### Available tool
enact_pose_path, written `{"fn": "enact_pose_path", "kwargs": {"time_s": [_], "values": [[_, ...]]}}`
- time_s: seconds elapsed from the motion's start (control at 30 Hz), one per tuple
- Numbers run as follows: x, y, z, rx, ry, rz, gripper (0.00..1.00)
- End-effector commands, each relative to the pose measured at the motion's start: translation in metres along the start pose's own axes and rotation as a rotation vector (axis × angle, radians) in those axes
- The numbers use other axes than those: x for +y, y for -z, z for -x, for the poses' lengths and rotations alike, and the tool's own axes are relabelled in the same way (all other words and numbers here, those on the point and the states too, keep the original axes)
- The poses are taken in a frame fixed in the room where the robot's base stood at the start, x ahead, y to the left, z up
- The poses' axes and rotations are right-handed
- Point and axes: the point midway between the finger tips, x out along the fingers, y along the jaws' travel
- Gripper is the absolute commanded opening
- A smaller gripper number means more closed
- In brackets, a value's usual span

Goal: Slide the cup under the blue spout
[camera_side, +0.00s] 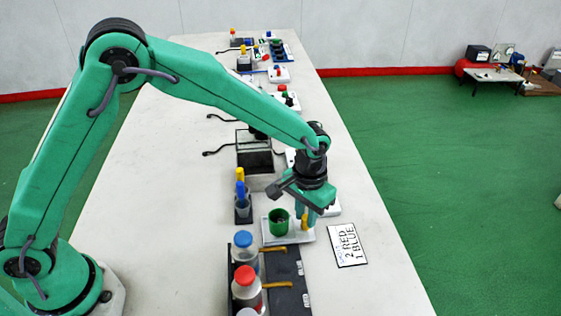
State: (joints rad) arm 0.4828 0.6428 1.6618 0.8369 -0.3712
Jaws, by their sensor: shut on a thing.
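A green cup (279,222) stands upright on a white plate (268,240), just behind the dispenser rack. My gripper (306,218) points down at the plate's right side, to the right of the cup. It is shut on a yellow upright handle (304,223); whether this joins the cup or the plate is unclear. A bottle with a blue cap (242,239) stands in the black rack (290,265), with a yellow spout or lever (275,249) reaching right. The cup is behind this spout, not visibly under it.
A red-capped bottle (245,281) with another yellow lever (278,285) stands nearer in the rack; a further bottle is cut off below. A card (346,245) reads 2 RED, 1 BLUE. A holder with blue and yellow items (242,195) stands left. The table's right front is clear.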

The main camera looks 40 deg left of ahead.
Motion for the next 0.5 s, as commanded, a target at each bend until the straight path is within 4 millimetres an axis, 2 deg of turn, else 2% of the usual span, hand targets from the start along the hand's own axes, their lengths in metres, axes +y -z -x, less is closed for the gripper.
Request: {"fn": "enact_pose_path", "kwargs": {"time_s": [0.17, 0.5], "values": [[0.006, -0.004, 0.000, 0.000, 0.000, -0.001, 0.00], [0.054, -0.042, 0.001, 0.001, -0.001, -0.007, 0.00]]}}
